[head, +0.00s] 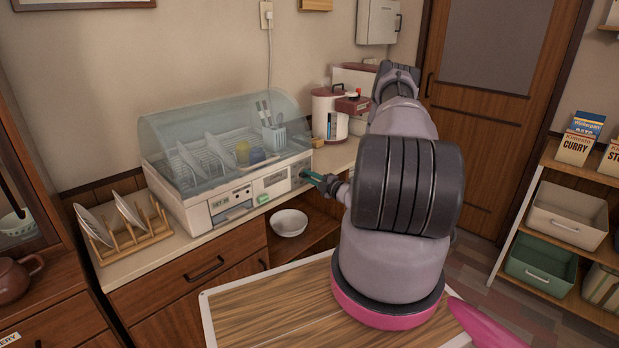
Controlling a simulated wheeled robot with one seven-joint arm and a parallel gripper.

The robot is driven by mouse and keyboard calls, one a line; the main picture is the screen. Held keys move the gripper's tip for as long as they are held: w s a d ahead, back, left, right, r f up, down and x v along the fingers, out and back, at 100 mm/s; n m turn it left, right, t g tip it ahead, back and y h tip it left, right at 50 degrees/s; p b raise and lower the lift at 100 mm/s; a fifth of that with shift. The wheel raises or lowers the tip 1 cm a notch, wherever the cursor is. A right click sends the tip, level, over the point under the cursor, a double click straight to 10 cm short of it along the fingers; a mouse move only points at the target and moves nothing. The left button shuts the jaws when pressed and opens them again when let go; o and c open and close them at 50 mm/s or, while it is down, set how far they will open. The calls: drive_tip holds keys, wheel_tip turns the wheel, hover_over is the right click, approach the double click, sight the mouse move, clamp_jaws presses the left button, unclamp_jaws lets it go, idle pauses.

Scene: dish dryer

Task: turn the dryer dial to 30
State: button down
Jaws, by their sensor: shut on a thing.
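The dish dryer (183,208) stands on the counter, a white box with a clear domed lid shut over plates and cups. Its front panel has a small display, a green button (263,199) and, at the right end, the dial area (303,173). The dial's numbers and pointer are too small to read.
A wooden rack (130,232) with two plates stands left of the dryer. A red and white pot (326,112) stands to its right. A white bowl (289,222) sits on the open shelf below. A wood-topped table (255,308) lies in front. Shelves with bins (566,214) are at the right.

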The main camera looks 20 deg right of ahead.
drive_tip(key=m, duration=0.6)
drive_tip(key=shift+s+f, duration=0.1)
drive_tip(key=shift+f, duration=0.1)
drive_tip(key=shift+m, duration=0.3)
drive_tip(key=c, duration=0.8)
unclamp_jaws()
drive_tip(key=shift+c, duration=0.2)
drive_tip(key=v, duration=1)
drive_tip(key=shift+s, duration=0.35)
drive_tip(key=shift+d, duration=0.15)
drive_tip(key=shift+r, duration=0.1)
